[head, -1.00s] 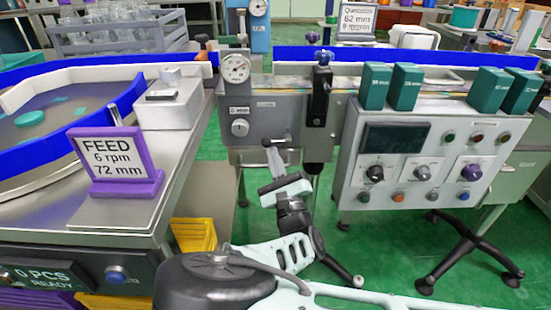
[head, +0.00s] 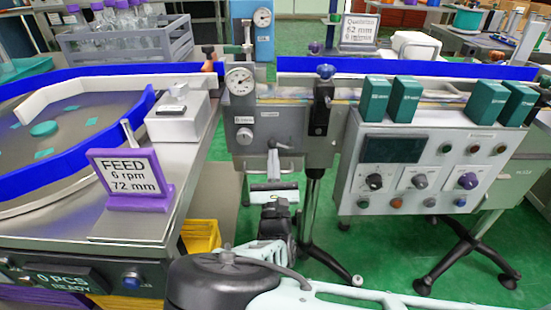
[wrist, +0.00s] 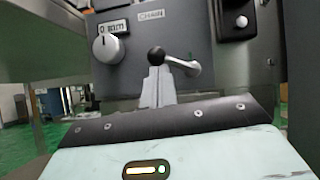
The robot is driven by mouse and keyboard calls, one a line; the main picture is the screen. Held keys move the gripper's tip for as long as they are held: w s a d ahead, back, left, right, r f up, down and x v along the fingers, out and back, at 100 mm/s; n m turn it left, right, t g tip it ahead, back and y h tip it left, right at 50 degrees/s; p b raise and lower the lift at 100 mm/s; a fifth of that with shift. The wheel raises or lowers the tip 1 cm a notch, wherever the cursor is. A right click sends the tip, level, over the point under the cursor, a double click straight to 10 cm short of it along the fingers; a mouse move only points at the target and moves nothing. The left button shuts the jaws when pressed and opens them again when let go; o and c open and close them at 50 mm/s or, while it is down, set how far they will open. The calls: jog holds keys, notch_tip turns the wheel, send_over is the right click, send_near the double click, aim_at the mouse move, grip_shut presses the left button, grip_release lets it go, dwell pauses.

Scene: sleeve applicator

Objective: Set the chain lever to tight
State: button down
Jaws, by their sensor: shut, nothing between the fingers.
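The chain lever (wrist: 185,65) is a silver arm with a black ball knob (wrist: 156,56), under the CHAIN label (wrist: 151,15) on a grey panel. In the wrist view its arm runs left from its pivot to the knob. The lever also shows small in the head view (head: 283,146). My gripper (wrist: 157,76) is shut and empty, its pale grey fingers pointing up at the panel. The fingertips are just below the knob in the wrist view; I cannot tell if they touch it. In the head view my gripper (head: 273,158) is in front of the panel, below the dial.
A round knob (wrist: 108,48) is left of the lever. A black clamp (head: 322,108) on a post is to its right. The control box (head: 420,165) stands further right, and the feed table (head: 130,225) is on the left.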

aim_at(278, 146)
notch_tip(278, 146, up, 3)
jog(key=m+g+h+p, duration=0.1)
jog(key=m+h, duration=0.3)
jog(key=m, duration=0.2)
jog(key=m+g+h+p, duration=0.1)
jog(key=m+h+p, duration=0.1)
jog(key=m+h, duration=0.2)
jog(key=shift+a+f+m, duration=0.1)
jog(key=shift+m, duration=0.8)
jog(key=shift+d+r+m+g+h+p, duration=0.15)
jog(key=shift+r+m+g+h+p, duration=0.15)
jog(key=shift+m+g+h, duration=0.6)
jog(key=shift+d+r+m+g+h+p, duration=0.25)
jog(key=shift+m+g+p, duration=0.15)
jog(key=shift+m, duration=0.95)
jog(key=shift+d+r+m+g+h+p, duration=0.1)
jog(key=shift+r+m+g+h+p, duration=0.3)
jog(key=shift+m, duration=0.75)
jog(key=shift+d+f, duration=0.1)
jog(key=shift+d, duration=0.05)
notch_tip(278, 146, up, 10)
jog(key=shift+r+p, duration=0.1)
jog(key=shift+p, duration=0.5)
jog(key=shift+s, duration=0.1)
